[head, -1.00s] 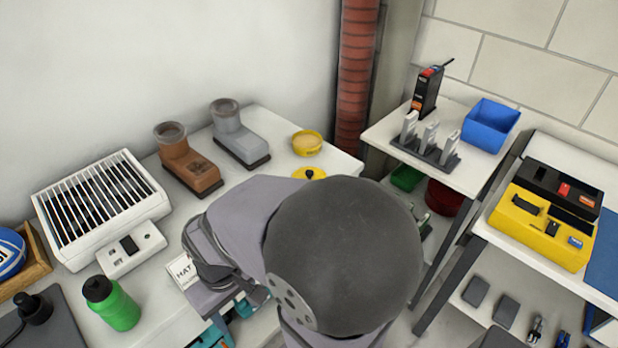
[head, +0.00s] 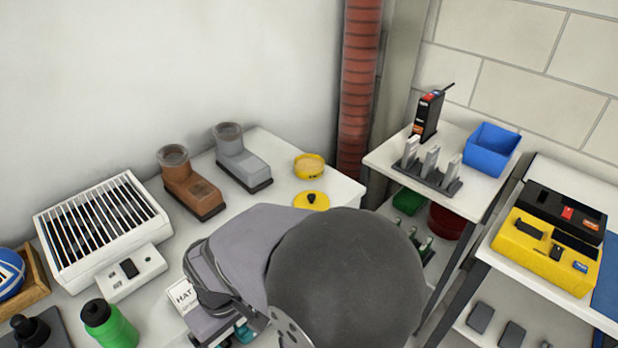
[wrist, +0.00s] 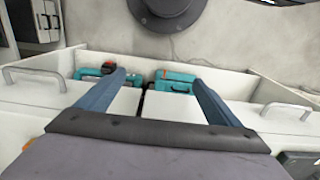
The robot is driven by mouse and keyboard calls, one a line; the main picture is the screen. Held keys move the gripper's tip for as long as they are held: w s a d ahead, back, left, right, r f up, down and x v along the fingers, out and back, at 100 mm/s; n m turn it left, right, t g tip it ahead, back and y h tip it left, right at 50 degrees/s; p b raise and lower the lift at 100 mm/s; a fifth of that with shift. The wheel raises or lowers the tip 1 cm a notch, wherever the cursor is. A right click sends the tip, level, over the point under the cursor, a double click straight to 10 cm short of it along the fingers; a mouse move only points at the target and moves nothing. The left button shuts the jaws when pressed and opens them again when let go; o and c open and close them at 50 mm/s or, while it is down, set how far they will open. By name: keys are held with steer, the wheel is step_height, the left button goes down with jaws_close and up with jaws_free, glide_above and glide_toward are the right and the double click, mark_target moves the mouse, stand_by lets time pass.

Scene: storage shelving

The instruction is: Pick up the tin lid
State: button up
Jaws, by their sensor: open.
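The tin lid (head: 311,200) is a yellow disc with a black knob. In the head view it lies on the white bench top (head: 240,210), near its right end. A round yellow tin (head: 309,166) sits just behind it. My arm passes close in front of the lid. My gripper (wrist: 158,78) is open and empty in the wrist view, its two blue-grey fingers wide apart above an open drawer (wrist: 230,82). Teal items (wrist: 172,82) lie in the drawer below. The lid is not seen in the wrist view. My arm hides most of the gripper in the head view.
A brown boot (head: 188,184) and a grey boot (head: 243,160) stand left of the lid. A slatted white unit (head: 103,228), a green bottle (head: 112,326) and a HAT card (head: 183,295) are farther left. Shelves with a blue bin (head: 490,149) and yellow case (head: 545,252) stand right.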

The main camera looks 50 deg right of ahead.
steer(key=shift+o, duration=0.9)
